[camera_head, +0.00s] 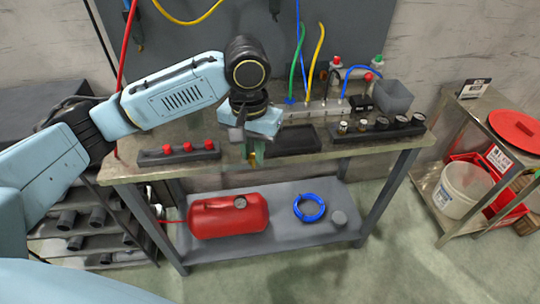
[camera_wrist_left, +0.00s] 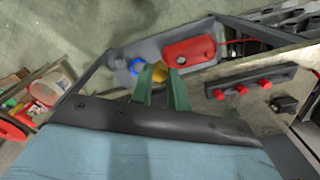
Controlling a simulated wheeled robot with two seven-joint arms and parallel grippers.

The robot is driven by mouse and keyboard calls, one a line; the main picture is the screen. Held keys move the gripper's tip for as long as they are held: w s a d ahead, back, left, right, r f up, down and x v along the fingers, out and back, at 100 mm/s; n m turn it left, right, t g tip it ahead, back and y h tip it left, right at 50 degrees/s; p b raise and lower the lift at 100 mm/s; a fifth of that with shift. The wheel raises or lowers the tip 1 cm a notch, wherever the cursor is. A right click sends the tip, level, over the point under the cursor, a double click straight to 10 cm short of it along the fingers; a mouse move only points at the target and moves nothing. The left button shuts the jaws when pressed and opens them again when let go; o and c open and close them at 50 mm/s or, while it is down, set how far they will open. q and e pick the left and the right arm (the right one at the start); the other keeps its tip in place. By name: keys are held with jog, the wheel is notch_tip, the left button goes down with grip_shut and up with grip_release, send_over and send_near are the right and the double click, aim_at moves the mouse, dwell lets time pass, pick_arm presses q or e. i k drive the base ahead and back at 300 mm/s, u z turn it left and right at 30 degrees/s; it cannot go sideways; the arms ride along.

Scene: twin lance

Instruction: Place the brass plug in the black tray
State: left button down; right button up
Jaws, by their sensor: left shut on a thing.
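My left gripper (camera_head: 255,152) hangs near the front edge of the workbench, just left of the black tray (camera_head: 291,139). In the left wrist view its green fingers (camera_wrist_left: 161,88) are shut on the brass plug (camera_wrist_left: 160,72), which shows between their tips. In the head view the plug is mostly hidden by the fingers. The black tray lies flat on the bench and looks empty; part of its left side is close to the gripper. My right gripper is not in view.
A rack with red knobs (camera_head: 178,152) stands left of the gripper. A dark rack with several fittings (camera_head: 378,130) stands right of the tray. A grey bin (camera_head: 393,97) and upright hoses are behind. A red tank (camera_head: 228,216) and blue coil (camera_head: 309,208) sit on the lower shelf.

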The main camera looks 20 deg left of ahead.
aim_at(279, 141)
jog(key=u, duration=1.1)
jog(key=i, duration=0.65)
jog(key=z, duration=1.2)
